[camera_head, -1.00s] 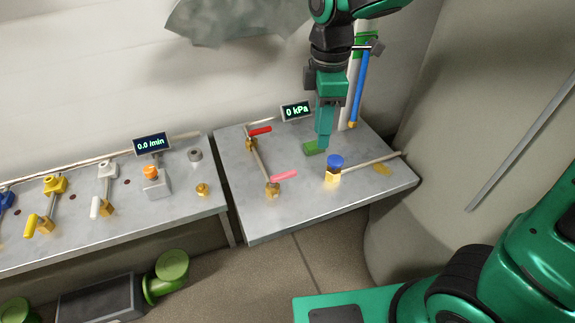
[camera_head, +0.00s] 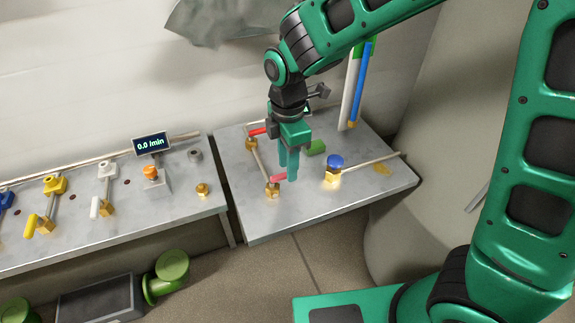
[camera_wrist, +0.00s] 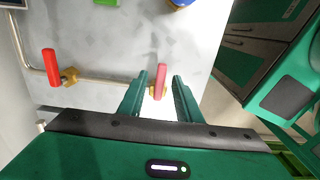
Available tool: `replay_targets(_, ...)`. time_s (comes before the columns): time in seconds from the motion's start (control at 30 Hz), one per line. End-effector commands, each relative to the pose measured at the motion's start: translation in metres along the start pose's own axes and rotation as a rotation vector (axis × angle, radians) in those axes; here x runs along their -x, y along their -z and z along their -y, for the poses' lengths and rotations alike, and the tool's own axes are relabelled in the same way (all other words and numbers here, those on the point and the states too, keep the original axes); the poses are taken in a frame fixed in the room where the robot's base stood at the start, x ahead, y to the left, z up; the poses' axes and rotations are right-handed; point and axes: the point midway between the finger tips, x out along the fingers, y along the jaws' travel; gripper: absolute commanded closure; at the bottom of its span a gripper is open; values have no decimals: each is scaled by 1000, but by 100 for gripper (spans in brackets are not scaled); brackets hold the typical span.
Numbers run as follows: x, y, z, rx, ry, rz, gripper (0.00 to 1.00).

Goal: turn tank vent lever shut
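A pink lever (camera_head: 277,178) sits on a brass valve (camera_head: 272,191) near the front left of the right-hand metal table. A red lever (camera_head: 258,131) is on a second brass valve behind it, joined by a pipe. No label shows which is the tank vent lever. My gripper (camera_head: 287,173) points down at the pink lever. In the wrist view, its two fingers are apart, with the pink lever (camera_wrist: 161,76) between them and gaps visible on both sides. The red lever (camera_wrist: 51,66) stands to the left there, clear of the fingers.
A blue knob (camera_head: 335,160) on a brass fitting and a green block (camera_head: 316,147) are right of my gripper. A blue and white upright tube (camera_head: 361,85) stands behind. The left table (camera_head: 125,222) holds several other valves and a 0.0 /min display (camera_head: 151,143).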

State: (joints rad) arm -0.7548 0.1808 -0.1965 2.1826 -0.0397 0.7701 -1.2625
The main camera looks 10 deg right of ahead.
Motion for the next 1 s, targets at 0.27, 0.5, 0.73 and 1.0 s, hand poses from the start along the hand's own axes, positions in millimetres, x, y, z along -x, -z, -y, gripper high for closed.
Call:
replay_targets(0.27,-12,0,0,-1,0,0,69)
replay_targets(0.5,-12,0,0,-1,0,0,81)
replay_targets(0.73,-12,0,0,-1,-1,0,100)
replay_targets(1.0,-11,0,1,-44,-2,-1,100)
